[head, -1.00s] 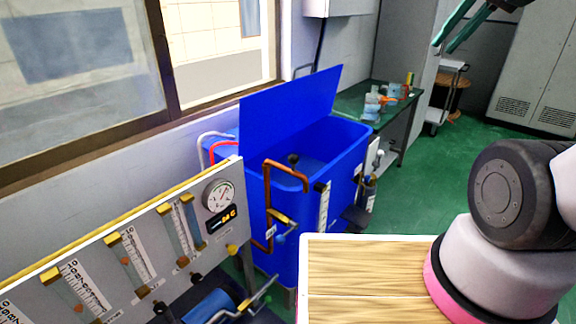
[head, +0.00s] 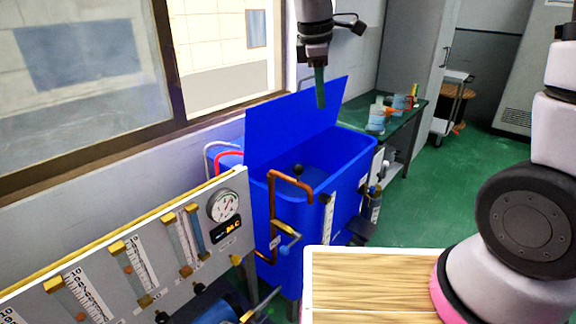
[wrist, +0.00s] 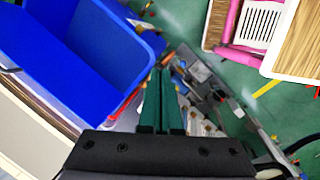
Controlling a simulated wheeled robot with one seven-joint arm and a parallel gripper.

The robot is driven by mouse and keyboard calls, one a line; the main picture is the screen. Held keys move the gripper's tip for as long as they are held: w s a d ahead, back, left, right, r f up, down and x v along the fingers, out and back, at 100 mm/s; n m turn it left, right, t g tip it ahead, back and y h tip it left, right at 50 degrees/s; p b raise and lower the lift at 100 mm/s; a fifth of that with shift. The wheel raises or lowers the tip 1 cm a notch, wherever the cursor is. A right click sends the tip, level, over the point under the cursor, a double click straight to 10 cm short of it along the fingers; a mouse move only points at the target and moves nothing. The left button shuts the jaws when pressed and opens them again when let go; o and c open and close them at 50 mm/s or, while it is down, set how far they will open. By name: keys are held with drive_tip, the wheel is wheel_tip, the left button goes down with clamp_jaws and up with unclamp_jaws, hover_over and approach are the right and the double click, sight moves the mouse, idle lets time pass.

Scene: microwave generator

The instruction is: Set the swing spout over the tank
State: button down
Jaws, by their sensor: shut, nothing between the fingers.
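The swing spout (head: 292,181) is a bent copper pipe on a riser at the near side of the tank in the head view. Its short arm runs to the right along the near rim, with its end turned down; I cannot tell whether the end is over the rim or just outside. The blue tank (head: 335,205) is open, with its blue lid (head: 285,125) raised at the back. My gripper (head: 321,104) is shut and empty, pointing down above the tank's far side, apart from the spout. In the wrist view its green fingers (wrist: 160,75) are together beside the tank (wrist: 75,45).
A gauge panel (head: 150,250) with flow tubes stands at the near left. A green bench (head: 405,118) with small items is behind the tank. A wooden-topped surface (head: 365,285) is at the front.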

drive_tip(key=s+a+f+n+h, duration=0.1)
drive_tip(key=s+a+f+n, duration=0.2)
drive_tip(key=a+f+n, duration=0.5)
drive_tip(key=a, duration=0.4)
drive_tip(key=shift+a+f+n, duration=0.15)
drive_tip(key=shift+f+n, duration=0.25)
drive_tip(key=w+d+f, duration=0.2)
drive_tip(key=f, duration=0.3)
drive_tip(key=w+d+f, duration=0.2)
drive_tip(key=d+f, duration=0.1)
drive_tip(key=f, duration=0.2)
drive_tip(key=shift+w+f, duration=0.2)
drive_tip(key=shift+w, duration=0.15)
drive_tip(key=shift+d, duration=0.15)
